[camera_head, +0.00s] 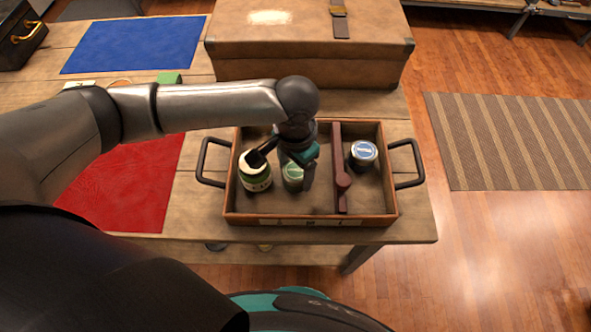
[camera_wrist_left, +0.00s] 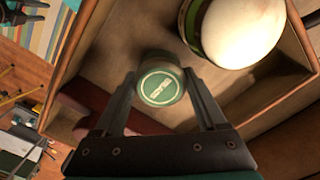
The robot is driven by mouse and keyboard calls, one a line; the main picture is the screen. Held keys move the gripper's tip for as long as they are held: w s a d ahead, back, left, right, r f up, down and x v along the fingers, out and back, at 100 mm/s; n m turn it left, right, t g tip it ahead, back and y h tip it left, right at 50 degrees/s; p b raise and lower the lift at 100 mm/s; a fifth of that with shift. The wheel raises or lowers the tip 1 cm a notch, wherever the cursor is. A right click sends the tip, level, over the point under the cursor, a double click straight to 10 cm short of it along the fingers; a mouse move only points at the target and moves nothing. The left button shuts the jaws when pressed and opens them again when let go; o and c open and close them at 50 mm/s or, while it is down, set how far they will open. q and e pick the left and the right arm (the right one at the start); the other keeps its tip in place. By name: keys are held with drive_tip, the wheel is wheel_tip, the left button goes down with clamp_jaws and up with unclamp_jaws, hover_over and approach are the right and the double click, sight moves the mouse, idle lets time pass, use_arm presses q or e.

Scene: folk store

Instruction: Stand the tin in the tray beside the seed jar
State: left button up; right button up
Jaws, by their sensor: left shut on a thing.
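In the left wrist view the tin (camera_wrist_left: 161,86) is between the two fingers, lid facing the camera. I cannot tell whether its base touches the tray floor. A jar with a white top and green label (camera_head: 256,180) stands to its left, in the same compartment. A blue-lidded container (camera_head: 363,153) stands in the right compartment. Neither is clearly readable as the seed jar. My right gripper is not visible.
A dark red divider (camera_head: 341,185) splits the tray. Black handles (camera_head: 409,165) stick out at both ends. A brown case (camera_head: 310,50) stands behind the tray. A red cloth (camera_head: 125,190) and a blue cloth (camera_head: 135,43) lie to the left.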

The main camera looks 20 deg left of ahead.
sight(295, 171)
use_arm(q)
drive_tip(key=o, duration=1.4)
wheel_tip(295, 171, up, 12)
drive_tip(key=p, duration=0.3)
drive_tip(key=shift+r, duration=0.1)
